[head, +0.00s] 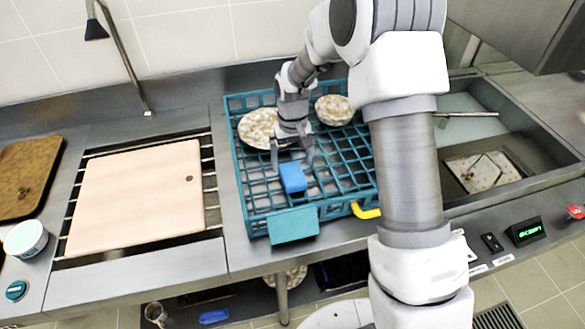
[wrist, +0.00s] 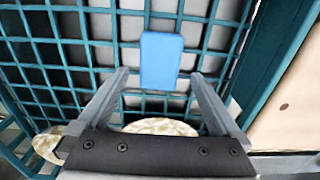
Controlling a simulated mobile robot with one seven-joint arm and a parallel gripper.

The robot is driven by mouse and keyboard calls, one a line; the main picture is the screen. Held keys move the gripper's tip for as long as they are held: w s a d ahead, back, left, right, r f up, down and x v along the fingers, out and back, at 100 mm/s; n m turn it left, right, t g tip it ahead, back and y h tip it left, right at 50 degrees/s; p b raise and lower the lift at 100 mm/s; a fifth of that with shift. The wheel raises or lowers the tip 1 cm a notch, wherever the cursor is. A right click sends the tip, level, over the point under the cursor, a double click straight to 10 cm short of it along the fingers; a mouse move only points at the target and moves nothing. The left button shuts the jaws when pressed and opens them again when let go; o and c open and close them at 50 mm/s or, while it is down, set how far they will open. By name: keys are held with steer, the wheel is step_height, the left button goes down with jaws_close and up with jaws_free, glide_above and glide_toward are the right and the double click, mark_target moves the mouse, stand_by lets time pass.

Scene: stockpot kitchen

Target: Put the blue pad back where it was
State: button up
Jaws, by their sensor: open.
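The blue pad (head: 293,178) is a small blue block in the teal dish rack (head: 292,226), on or just above its grid floor. It also shows in the wrist view (wrist: 161,60), upright in the picture, between and a little beyond my fingertips. My gripper (head: 292,166) is open over the rack, with one finger on each side of the pad's near end. In the wrist view, gaps show between the pad and both fingers (wrist: 160,75). I cannot tell whether the pad rests on the grid.
Two speckled plates (head: 258,128) (head: 334,110) stand in the rack behind my gripper. A pink cutting board (head: 138,196) lies left of the rack, and a sink (head: 490,150) is on the right. A yellow handle (head: 365,211) is at the rack's front. Another blue item (head: 214,316) lies below the counter.

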step_height(320, 180, up, 9)
step_height(320, 180, up, 8)
steer(key=f+t, duration=0.1)
glide_above(293, 174)
steer(key=s+d, duration=0.3)
steer(key=s, duration=0.1)
steer(key=s+d+r+t, duration=0.1)
steer(key=s+d+r, duration=0.1)
steer(key=s, duration=0.5)
steer(key=s+d+r+m+t, duration=0.1)
steer(key=s+d+r+t, duration=0.1)
steer(key=s+r, duration=0.2)
steer(key=s+d+r+m+t, duration=0.1)
steer(key=s+d+r, duration=0.2)
steer(key=s, duration=0.8)
steer(key=shift+r+t, duration=0.25)
steer(key=shift+t, duration=0.05)
steer(key=shift+s+d, duration=0.1)
